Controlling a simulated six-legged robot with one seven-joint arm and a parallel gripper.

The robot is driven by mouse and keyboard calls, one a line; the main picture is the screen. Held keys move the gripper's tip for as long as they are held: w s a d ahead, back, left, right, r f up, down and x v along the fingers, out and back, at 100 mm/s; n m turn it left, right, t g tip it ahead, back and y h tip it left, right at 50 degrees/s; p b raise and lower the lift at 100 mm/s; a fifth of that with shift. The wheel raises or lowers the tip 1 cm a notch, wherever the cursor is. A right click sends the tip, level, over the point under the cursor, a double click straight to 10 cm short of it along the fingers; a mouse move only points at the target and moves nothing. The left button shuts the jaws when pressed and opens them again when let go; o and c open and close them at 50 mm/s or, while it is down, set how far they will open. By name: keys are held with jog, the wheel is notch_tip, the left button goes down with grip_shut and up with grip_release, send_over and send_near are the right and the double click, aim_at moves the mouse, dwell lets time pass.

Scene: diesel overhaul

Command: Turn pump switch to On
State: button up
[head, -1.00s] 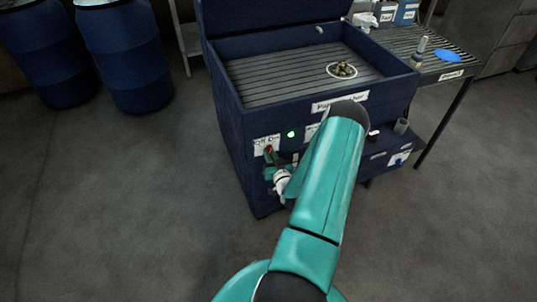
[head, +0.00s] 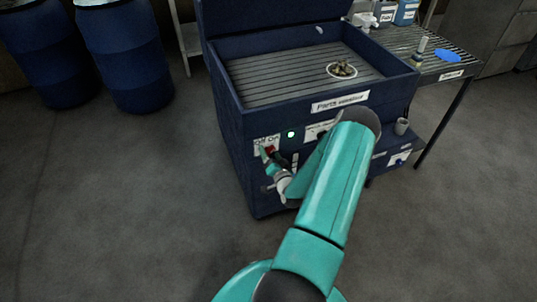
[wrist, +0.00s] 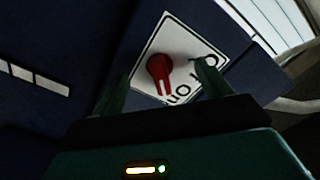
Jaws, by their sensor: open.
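The pump switch (head: 270,150) is a small red knob on a white Off/On label plate (wrist: 183,40) on the front of the blue parts washer (head: 232,137). In the wrist view the knob (wrist: 158,68) stands between the two fingers of my gripper (wrist: 163,72), with gaps visible on both sides. The plate looks rotated there, and I cannot tell which word the knob points to. In the head view my gripper (head: 274,157) is at the switch, its fingers open around it. Whether the fingers touch the knob is not clear.
A lit green lamp (head: 291,134) is right of the switch. A white dish of parts (head: 342,75) sits on the washer's slatted top. Two blue drums (head: 128,60) stand at the upper left. A slatted bench (head: 428,60) adjoins on the right. The floor in front is clear.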

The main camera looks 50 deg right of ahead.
dwell(0.4)
jog(key=v, duration=0.7)
dwell(0.6)
